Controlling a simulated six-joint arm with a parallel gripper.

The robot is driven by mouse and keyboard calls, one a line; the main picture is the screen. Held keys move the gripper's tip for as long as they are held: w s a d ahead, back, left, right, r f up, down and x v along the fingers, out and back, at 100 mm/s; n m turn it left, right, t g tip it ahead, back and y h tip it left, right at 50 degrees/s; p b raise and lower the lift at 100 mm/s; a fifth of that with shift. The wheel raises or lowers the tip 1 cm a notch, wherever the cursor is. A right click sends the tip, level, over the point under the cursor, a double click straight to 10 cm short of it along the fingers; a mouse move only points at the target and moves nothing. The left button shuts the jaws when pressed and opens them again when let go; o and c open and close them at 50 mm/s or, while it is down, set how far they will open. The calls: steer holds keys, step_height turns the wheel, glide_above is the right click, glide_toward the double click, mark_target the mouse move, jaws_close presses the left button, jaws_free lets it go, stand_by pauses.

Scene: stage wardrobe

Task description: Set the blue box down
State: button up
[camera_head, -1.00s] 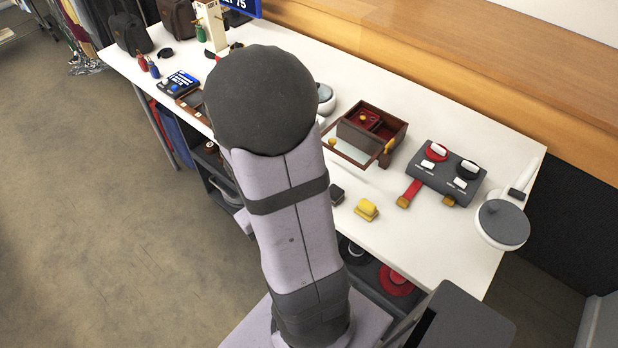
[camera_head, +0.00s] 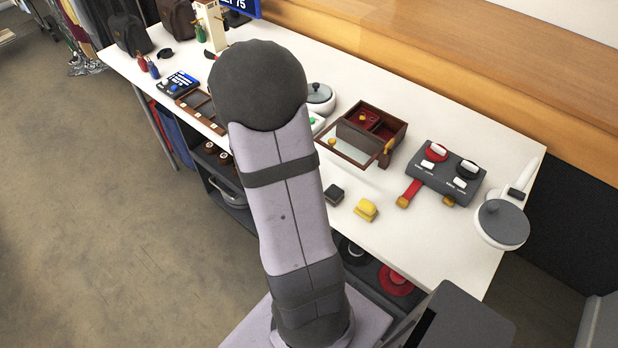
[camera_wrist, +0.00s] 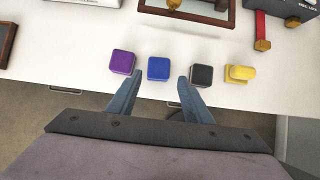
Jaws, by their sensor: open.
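The blue box (camera_wrist: 159,68) sits on the white table near its front edge in the wrist view, in a row with other small boxes. My gripper (camera_wrist: 155,84) is open, with one finger on each side of the blue box and a gap to it on both sides. The fingertips point towards the table edge, just on the near side of the box. In the head view my arm hides the blue box and the gripper.
A purple box (camera_wrist: 122,62) stands left of the blue box. A black box (camera_wrist: 202,75) and a yellow block (camera_wrist: 239,74) stand to its right. A wooden jewellery box (camera_head: 376,131) and a dark grey switch unit (camera_head: 446,172) stand further back.

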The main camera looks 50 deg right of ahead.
steer(key=shift+d+b+x, duration=0.2)
steer(key=shift+b+x, duration=0.35)
steer(key=shift+x, duration=3.1)
steer(key=shift+w+r, duration=0.15)
steer(key=c, duration=0.9)
steer(key=shift+r, duration=0.1)
steer(key=shift+c, duration=0.2)
step_height(320, 180, up, 10)
steer(key=p, duration=0.3)
steer(key=shift+p, duration=0.4)
